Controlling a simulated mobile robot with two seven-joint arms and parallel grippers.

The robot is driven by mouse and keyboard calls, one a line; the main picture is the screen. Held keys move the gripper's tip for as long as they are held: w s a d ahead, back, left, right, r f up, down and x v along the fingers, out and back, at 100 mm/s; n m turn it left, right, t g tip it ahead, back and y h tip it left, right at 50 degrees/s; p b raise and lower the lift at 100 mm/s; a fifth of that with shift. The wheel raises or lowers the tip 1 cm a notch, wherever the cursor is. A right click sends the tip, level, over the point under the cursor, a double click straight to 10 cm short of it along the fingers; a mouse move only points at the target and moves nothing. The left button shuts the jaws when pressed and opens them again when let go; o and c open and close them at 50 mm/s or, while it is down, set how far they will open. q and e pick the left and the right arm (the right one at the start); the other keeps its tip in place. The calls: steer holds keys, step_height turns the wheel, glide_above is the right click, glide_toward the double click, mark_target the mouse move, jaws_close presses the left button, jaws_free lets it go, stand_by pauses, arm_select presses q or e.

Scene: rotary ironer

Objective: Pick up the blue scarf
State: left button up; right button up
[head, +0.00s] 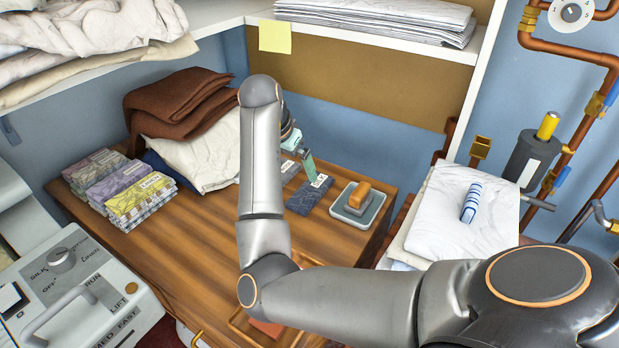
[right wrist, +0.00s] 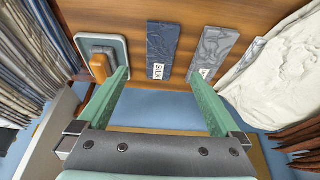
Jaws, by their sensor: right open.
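The blue scarf (head: 309,196) is a dark blue folded strip lying flat on the wooden table, with a white tag at its far end. In the right wrist view the blue scarf (right wrist: 162,42) shows its tag reading SILK. My right gripper (head: 299,152) has teal fingers and is open and empty, above the table's back part near the tagged end. In the right wrist view the scarf appears between the spread fingertips (right wrist: 160,76), apart from them. A grey folded scarf (right wrist: 213,50) lies beside it, partly hidden by my arm in the head view. My left gripper is out of view.
A tray (head: 378,203) with an orange-handled block (head: 358,196) stands close right of the scarf. Crumpled white cloth (head: 205,155), brown cloth (head: 180,100) and folded patterned stacks (head: 115,185) lie left. A shelf (head: 225,18) overhangs behind. The table's front middle (head: 195,250) is clear.

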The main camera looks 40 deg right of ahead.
glide_toward(308, 194)
steer(key=shift+a+b+x, duration=0.25)
steer(key=shift+b+x, duration=0.15)
steer(key=shift+x, duration=0.85)
steer(key=x, duration=0.5)
steer(key=shift+w+d+f+b, duration=0.1)
steer(key=shift+d+f+b, duration=0.2)
steer(key=shift+b, duration=0.05)
steer(key=c, duration=1.2)
steer(key=shift+c, duration=0.2)
steer(key=shift+r, duration=0.15)
